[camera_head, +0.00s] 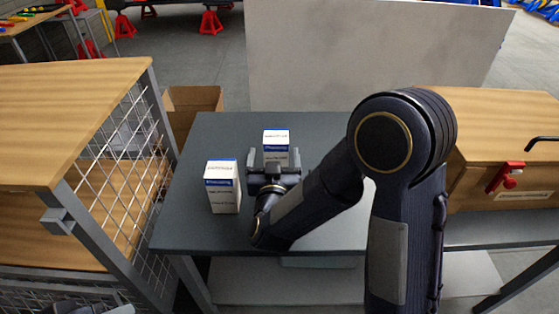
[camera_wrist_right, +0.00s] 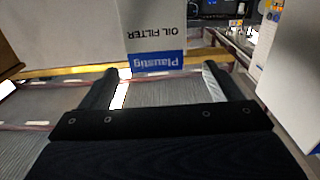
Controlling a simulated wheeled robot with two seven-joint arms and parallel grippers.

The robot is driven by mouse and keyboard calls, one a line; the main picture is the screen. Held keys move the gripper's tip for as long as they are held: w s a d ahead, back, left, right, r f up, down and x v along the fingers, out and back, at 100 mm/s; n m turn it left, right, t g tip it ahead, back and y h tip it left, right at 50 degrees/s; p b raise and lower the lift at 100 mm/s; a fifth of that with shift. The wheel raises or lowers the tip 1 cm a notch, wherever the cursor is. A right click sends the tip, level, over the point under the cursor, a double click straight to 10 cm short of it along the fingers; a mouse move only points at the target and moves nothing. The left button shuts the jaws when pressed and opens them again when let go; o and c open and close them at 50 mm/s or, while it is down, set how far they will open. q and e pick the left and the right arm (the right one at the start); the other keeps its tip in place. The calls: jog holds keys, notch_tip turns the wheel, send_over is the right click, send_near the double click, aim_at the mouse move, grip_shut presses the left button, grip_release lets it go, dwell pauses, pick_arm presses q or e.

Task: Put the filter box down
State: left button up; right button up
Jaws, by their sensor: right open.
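A white filter box (camera_head: 276,140) with a blue band stands upright on the dark grey table, just behind my right gripper. My right gripper (camera_head: 273,169) is open and low over the table. A second, similar box (camera_head: 222,187) stands upright to the left of the gripper; a white box also shows at the right edge of the wrist view (camera_wrist_right: 285,65).
The dark grey table (camera_head: 205,138) has free room at its back left and front. A wood-topped mesh cage (camera_head: 75,115) is to the left, a cardboard carton (camera_head: 192,98) behind. A pale panel (camera_head: 370,55) stands at the back; a wooden unit with a red latch (camera_head: 505,178) is right.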

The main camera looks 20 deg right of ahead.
aim_at(276, 136)
jog(key=x, duration=0.7)
jog(key=shift+d+r, duration=0.25)
jog(key=shift+c, duration=0.4)
grip_shut()
